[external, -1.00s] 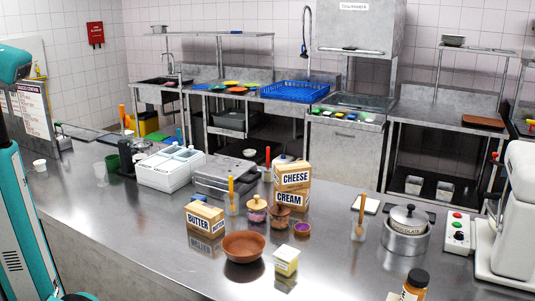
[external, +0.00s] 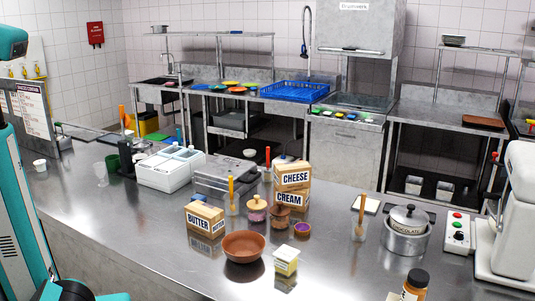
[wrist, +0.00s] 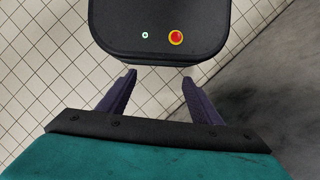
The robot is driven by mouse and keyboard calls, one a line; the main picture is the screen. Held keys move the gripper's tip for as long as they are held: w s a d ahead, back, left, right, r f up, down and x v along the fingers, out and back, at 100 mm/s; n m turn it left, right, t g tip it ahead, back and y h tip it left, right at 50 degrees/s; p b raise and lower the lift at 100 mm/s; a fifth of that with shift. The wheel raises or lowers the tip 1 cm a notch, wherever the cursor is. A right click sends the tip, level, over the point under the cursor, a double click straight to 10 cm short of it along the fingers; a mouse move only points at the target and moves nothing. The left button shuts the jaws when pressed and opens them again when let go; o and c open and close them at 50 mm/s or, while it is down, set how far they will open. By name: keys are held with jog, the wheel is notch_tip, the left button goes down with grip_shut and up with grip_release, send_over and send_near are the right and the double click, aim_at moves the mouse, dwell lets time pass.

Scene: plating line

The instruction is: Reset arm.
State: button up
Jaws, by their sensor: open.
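My gripper (wrist: 158,98) shows in the wrist view with its two dark fingers apart and nothing between them. Beyond the fingers is a dark rounded panel of my own base with a red button and a small green light. Tiled floor lies around it. In the external view my teal arm stands at the left edge, and the gripper is out of that picture.
A white machine (external: 512,225) stands at the right. The counter's left front is clear.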

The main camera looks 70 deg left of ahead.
jog(key=shift+n+g, duration=0.6)
jog(key=shift+g, duration=0.1)
jog(key=s, duration=0.5)
jog(key=shift+s+a+r, duration=0.2)
jog(key=shift+a+r, duration=0.05)
jog(key=shift+a, duration=0.15)
